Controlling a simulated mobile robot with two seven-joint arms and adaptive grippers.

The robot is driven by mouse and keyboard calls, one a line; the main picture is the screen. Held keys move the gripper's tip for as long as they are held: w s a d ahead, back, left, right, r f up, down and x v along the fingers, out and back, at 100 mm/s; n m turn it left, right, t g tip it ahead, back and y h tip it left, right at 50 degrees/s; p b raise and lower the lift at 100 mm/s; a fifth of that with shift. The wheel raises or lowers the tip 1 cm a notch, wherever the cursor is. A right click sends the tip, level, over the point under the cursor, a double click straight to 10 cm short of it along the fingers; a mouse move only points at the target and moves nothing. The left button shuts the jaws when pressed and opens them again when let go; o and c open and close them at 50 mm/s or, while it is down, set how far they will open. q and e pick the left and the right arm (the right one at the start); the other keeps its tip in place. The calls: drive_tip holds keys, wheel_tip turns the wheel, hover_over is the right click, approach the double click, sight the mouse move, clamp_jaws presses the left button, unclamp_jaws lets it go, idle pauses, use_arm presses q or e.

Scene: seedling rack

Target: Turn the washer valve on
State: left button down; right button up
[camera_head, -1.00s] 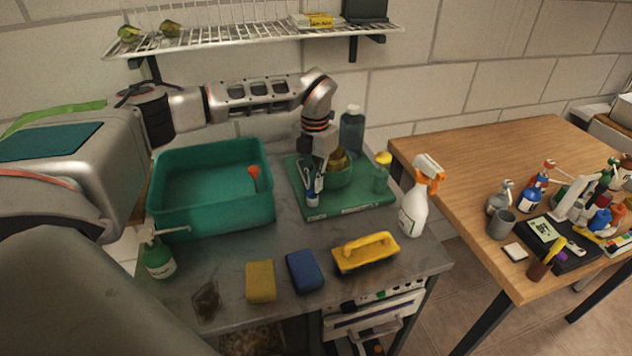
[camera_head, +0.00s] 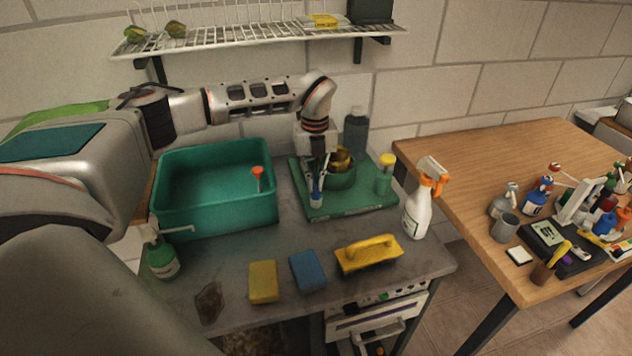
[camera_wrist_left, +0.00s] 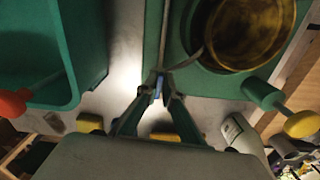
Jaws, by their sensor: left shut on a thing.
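A green base plate (camera_head: 372,204) on the grey counter carries a round green bowl (camera_head: 343,180) with a golden-yellow piece inside. A post with a yellow top (camera_head: 387,160) stands at the plate's right side. My left gripper (camera_head: 317,186) points down over the plate's left part, beside the bowl. It is shut on a small blue piece (camera_wrist_left: 158,88), which shows between the fingertips in the left wrist view. The fingers partly hide this piece; I cannot tell whether it is the washer valve. My right gripper is not in view.
A green tub (camera_head: 218,222) with a red-topped stick (camera_head: 257,172) stands left of the plate. A dark bottle (camera_head: 355,132) stands behind.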

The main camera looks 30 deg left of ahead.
use_arm(q)
drive_tip(key=shift+n, duration=0.5)
drive_tip(key=c, duration=2.2)
unclamp_jaws()
drive_tip(key=shift+r, duration=0.15)
wheel_tip(320, 180, up, 12)
drive_tip(key=shift+f, duration=0.1)
drive_tip(key=shift+s+f, duration=0.1)
drive_tip(key=shift+s, duration=0.05)
